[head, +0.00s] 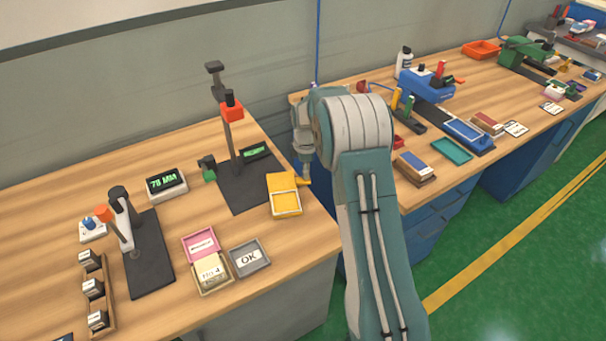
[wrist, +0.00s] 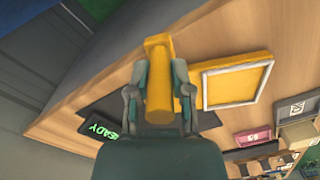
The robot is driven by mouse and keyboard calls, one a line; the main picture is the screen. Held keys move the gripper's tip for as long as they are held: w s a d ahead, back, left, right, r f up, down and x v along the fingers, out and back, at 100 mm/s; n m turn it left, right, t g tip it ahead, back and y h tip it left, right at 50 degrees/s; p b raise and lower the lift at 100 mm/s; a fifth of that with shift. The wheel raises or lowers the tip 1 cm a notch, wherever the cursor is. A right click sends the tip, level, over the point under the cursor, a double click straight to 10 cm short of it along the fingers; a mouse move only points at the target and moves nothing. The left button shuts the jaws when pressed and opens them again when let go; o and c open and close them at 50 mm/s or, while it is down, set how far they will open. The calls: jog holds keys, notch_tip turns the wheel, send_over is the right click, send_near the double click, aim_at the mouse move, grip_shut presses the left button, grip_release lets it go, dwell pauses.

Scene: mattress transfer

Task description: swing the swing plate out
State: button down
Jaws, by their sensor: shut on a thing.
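The yellow swing plate (head: 281,181) is at the right end of the left bench, joined to a yellow tray with a pale rim (head: 286,204). A yellow handle (wrist: 158,90) sticks out beside it and lies between my fingers in the wrist view. My gripper (wrist: 158,75) is shut on this handle, one finger on each side. In the head view my gripper (head: 304,177) comes down from above at the plate's right side, and the arm partly hides it. The framed yellow face (wrist: 236,84) shows right of the handle in the wrist view.
A black stand with an orange-red head (head: 231,108) rises left of the plate, with a green-lit display (head: 255,152) by it. A grey OK tray (head: 249,258) and a pink tray (head: 201,244) lie in front. A gap separates the right bench (head: 420,200).

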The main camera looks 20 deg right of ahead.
jog(key=shift+w+d+f+n, duration=0.15)
jog(key=shift+w+n, duration=0.15)
jog(key=shift+n, duration=0.25)
jog(key=shift+w+d+r+n, duration=0.15)
jog(key=shift+w+n, duration=0.15)
jog(key=shift+n, duration=0.25)
jog(key=c, duration=0.5)
grip_release()
jog(key=shift+w+f, duration=0.1)
jog(key=shift+c, duration=0.2)
jog(key=shift+r, duration=0.2)
notch_tip(320, 180, up, 12)
jog(key=shift+f, duration=0.2)
